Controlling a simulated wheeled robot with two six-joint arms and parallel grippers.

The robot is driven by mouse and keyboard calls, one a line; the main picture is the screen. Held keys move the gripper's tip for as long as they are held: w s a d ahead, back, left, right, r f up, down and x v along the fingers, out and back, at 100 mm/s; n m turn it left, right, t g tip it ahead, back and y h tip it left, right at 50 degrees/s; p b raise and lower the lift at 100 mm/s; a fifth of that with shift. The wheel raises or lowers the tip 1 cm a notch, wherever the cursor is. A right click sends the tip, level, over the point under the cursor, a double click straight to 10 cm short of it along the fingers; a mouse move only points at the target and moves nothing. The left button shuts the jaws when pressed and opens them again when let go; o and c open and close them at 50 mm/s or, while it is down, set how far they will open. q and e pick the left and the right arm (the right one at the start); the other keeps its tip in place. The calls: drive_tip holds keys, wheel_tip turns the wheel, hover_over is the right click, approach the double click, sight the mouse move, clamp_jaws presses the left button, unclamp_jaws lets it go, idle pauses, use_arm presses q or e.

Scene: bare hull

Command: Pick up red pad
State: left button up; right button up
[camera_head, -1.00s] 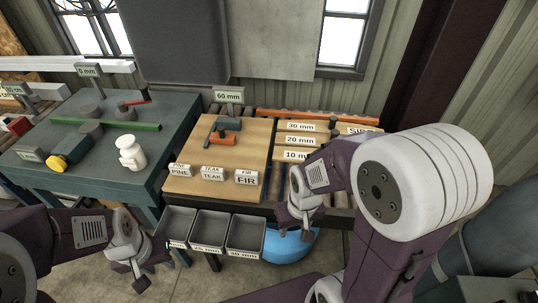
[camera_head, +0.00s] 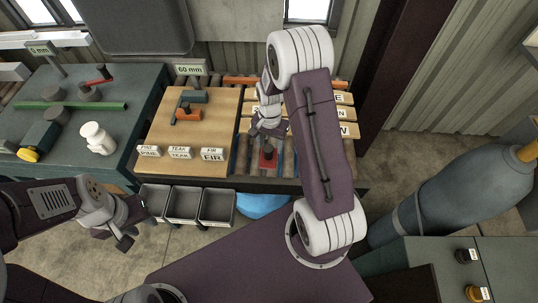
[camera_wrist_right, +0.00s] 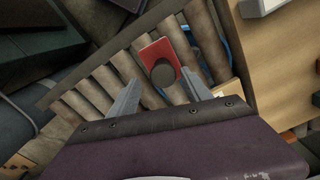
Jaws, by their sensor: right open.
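The red pad (camera_head: 268,157) is a small red plate with a dark round knob on top. It lies on the rollers of the bench, right of the wooden board. In the right wrist view the red pad (camera_wrist_right: 155,50) lies just ahead of my fingertips, roughly between their lines. My right gripper (camera_head: 262,128) is open and empty, above and a little behind the pad; its two fingers (camera_wrist_right: 163,88) show apart in the wrist view. My left gripper (camera_head: 128,228) hangs at the lower left, away from the pad; its jaw opening is too small to judge.
The wooden board (camera_head: 219,110) holds labelled blocks and a red-and-teal tool. Labelled planks (camera_head: 340,113) lie to the right of the rollers. Grey bins (camera_head: 217,207) hang at the bench front. A green table (camera_head: 75,150) with a white bottle (camera_head: 97,138) stands left.

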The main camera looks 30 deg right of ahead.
sight(269, 148)
drive_tip(key=f, duration=0.4)
drive_tip(key=shift+w+a+p, duration=0.15)
drive_tip(key=shift+a+p, duration=0.15)
drive_tip(key=shift+w+d+f, duration=0.15)
drive_tip(key=shift+d+f, duration=0.05)
drive_tip(key=shift+a+r, duration=0.1)
drive_tip(key=shift+a, duration=0.05)
drive_tip(key=c, duration=1.1)
clamp_jaws()
drive_tip(key=shift+r, duration=0.1)
